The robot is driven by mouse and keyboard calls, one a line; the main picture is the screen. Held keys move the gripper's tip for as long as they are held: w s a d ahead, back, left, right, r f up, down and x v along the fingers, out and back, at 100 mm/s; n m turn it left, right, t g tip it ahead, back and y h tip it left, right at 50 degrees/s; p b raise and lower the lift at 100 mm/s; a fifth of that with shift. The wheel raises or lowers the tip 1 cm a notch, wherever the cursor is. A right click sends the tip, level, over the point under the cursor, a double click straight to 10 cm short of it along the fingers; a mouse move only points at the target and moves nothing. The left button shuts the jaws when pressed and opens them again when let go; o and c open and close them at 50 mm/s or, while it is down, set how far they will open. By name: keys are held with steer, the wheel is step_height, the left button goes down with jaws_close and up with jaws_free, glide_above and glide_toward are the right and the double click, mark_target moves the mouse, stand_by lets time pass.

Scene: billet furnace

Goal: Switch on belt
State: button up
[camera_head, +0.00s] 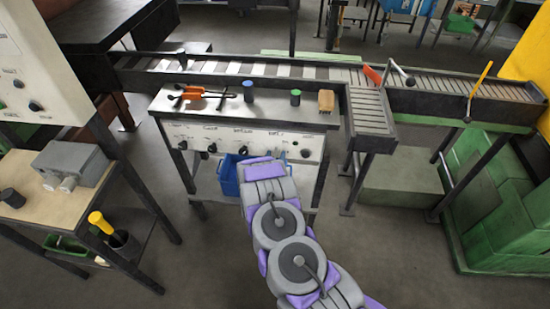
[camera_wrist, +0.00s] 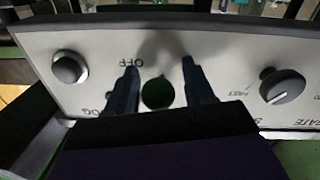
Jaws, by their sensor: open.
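The control panel (camera_head: 225,136) is the pale front face of a grey bench, with a row of dark knobs and labels too small to read. In the wrist view the panel (camera_wrist: 225,50) is close and its lettering is upside down. A dark green round button (camera_wrist: 157,93) shows near an "OFF" label, between my gripper's fingers. My gripper (camera_wrist: 159,68) is open and empty, its fingertips on either side of that button; contact cannot be told. In the head view my arm hides the gripper. The conveyor (camera_head: 290,71) runs behind the bench.
Knobs flank the button: a left knob (camera_wrist: 69,67) and a right knob (camera_wrist: 281,86). The bench top holds orange-handled tongs (camera_head: 195,92), a blue-capped cylinder (camera_head: 248,91) and a green-capped cylinder (camera_head: 295,97). A blue bin (camera_head: 228,176) sits below. A table (camera_head: 35,210) stands left.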

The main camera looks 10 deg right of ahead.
steer(key=shift+c, duration=0.3)
steer(key=shift+a, duration=0.1)
jaws_close()
